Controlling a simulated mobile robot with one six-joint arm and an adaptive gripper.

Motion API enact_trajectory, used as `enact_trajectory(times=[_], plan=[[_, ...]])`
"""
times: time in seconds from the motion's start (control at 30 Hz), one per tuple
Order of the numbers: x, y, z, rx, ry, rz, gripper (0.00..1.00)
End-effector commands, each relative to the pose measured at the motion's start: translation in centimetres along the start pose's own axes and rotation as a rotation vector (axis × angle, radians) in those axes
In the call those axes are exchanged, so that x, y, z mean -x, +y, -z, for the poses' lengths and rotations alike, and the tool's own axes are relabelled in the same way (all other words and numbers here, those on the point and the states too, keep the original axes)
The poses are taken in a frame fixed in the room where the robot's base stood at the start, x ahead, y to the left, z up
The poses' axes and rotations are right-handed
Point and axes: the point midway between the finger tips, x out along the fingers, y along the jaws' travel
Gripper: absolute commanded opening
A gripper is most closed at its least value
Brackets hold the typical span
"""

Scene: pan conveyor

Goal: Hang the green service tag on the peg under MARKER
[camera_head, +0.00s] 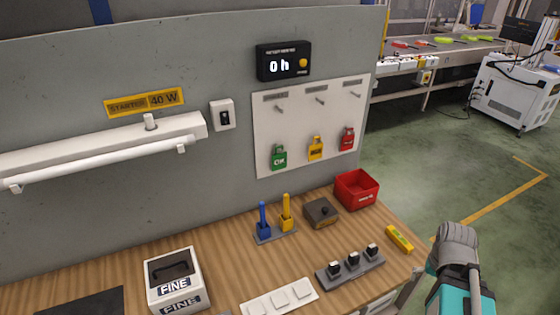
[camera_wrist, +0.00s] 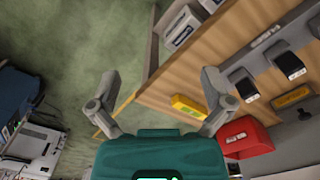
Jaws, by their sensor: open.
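The green service tag (camera_head: 278,158) is at the lower left of the white board (camera_head: 305,135) on the grey wall panel, below a row of three small pegs. The left peg (camera_head: 279,109), middle peg (camera_head: 320,100) and right peg (camera_head: 355,95) are bare, each under a dark label strip too small to read, so I cannot tell which says MARKER. My gripper (camera_wrist: 163,105) is open and empty in the wrist view, its fingers spread above floor and bench edge. In the head view my arm is at the lower right, well apart from the tag.
A yellow tag (camera_head: 315,149) and red tag (camera_head: 347,139) are right of the green one. On the bench below are a red bin (camera_head: 357,188), a blue and yellow tool holder (camera_head: 275,230), a dark box (camera_head: 320,212), a switch strip (camera_head: 350,266) and a yellow level (camera_head: 399,238).

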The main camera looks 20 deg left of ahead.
Motion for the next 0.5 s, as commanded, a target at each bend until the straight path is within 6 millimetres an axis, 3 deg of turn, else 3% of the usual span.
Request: enact_trajectory(times=[0.1,0.17,0.27,0.37,0.5], plan=[[0.0,0.0,0.0,0.0,0.0,0.0,0.98],[0.0,0.0,0.0,0.001,0.001,0.001,0.87],[0.1,-0.4,0.3,0.014,0.011,0.007,0.86],[0.3,-1.5,1.1,0.047,0.038,0.027,0.86],[0.9,-4.7,3.2,0.139,0.117,0.079,0.86]])
